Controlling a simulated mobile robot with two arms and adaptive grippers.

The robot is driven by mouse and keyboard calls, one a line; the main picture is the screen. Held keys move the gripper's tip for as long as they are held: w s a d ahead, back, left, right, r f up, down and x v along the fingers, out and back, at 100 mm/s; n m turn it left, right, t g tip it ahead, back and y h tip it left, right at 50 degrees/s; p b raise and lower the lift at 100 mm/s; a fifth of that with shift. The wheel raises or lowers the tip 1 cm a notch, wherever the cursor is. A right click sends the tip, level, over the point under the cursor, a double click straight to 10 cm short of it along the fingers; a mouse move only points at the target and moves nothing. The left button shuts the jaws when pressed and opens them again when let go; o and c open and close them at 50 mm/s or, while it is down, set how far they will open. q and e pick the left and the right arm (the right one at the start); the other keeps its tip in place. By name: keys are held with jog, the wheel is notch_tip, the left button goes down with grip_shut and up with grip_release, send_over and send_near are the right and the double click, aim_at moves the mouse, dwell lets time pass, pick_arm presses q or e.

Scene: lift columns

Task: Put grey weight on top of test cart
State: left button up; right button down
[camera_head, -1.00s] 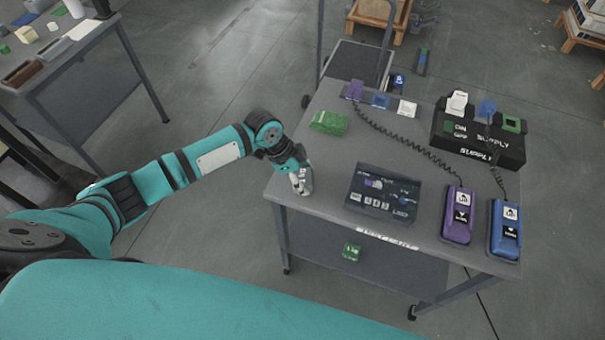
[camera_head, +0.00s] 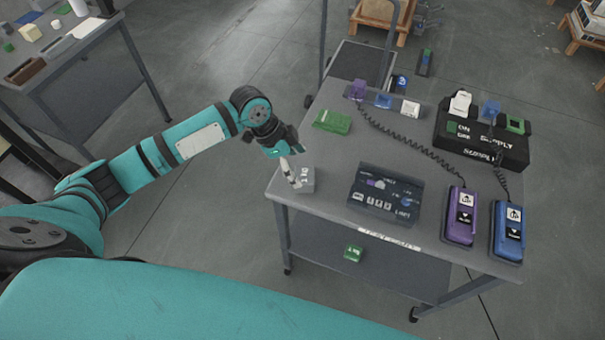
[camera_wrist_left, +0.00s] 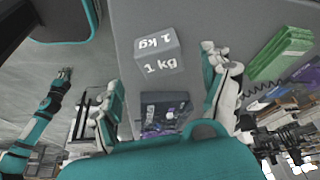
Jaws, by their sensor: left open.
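The grey weight (camera_head: 307,180), a small cube marked 1 kg, sits on the top of the test cart (camera_head: 330,157), at its left edge near the front corner. In the left wrist view the weight (camera_wrist_left: 158,53) lies beyond the fingertips, apart from them and with nothing gripping it. My left gripper (camera_head: 290,172) is open and empty, just left of the weight and partly in front of it in the head view. Its spread fingers (camera_wrist_left: 162,82) show in the wrist view. My right gripper (camera_wrist_left: 66,74) is small at the left there; its jaw state is unclear.
On the cart top are a green block (camera_head: 332,121), a control panel (camera_head: 385,194), purple (camera_head: 460,216) and blue (camera_head: 508,232) pendants with coiled cords, and a black supply box (camera_head: 482,145). A green cube (camera_head: 353,253) is on the lower shelf. A side table (camera_head: 60,55) stands back left.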

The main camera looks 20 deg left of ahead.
pick_arm(q)
jog(key=v, duration=0.5)
jog(key=shift+a+r, duration=0.15)
jog(key=shift+r, duration=0.25)
